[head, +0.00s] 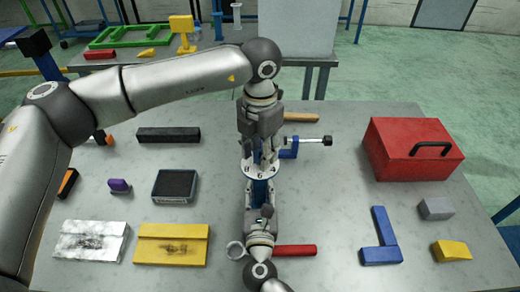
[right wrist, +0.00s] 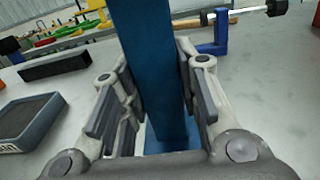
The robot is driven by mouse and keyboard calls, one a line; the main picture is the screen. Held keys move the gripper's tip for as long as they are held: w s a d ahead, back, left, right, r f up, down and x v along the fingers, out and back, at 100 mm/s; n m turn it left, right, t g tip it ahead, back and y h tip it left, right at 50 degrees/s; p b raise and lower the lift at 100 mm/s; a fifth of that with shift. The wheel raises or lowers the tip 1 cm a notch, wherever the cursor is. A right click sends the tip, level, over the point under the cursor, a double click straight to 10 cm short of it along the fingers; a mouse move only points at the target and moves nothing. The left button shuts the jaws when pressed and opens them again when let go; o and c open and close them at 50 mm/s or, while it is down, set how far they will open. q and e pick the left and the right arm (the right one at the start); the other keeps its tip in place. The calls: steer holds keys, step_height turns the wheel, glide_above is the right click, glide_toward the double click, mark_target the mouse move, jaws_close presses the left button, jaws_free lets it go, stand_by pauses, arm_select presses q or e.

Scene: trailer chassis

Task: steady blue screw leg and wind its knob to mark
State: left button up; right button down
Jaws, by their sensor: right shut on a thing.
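The blue screw leg (head: 260,191) stands upright near the middle of the table. A white numbered dial plate (head: 262,173) sits on its top. My left gripper (head: 259,158) points straight down over the dial, and its fingers hide the knob. I cannot tell whether they are closed on it. My right gripper (head: 261,208) reaches in from the front and is shut on the leg's post below the dial. The right wrist view shows the blue post (right wrist: 152,70) between its two finger pads. The mark cannot be made out.
A blue clamp (head: 290,150) with a black-ended rod stands just behind the leg. A red toolbox (head: 405,150) is at the right. The table between leg and toolbox is clear.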

mark_target(260, 153)
arm_select(q)
steer(key=c, duration=0.5)
steer(key=shift+c, duration=0.2)
steer(key=shift+m, duration=0.4)
steer(key=o, duration=1)
steer(key=shift+o, duration=0.2)
steer(key=shift+r, duration=0.15)
step_height(260, 153, up, 12)
arm_select(e)
steer(key=c, duration=0.8)
jaws_free()
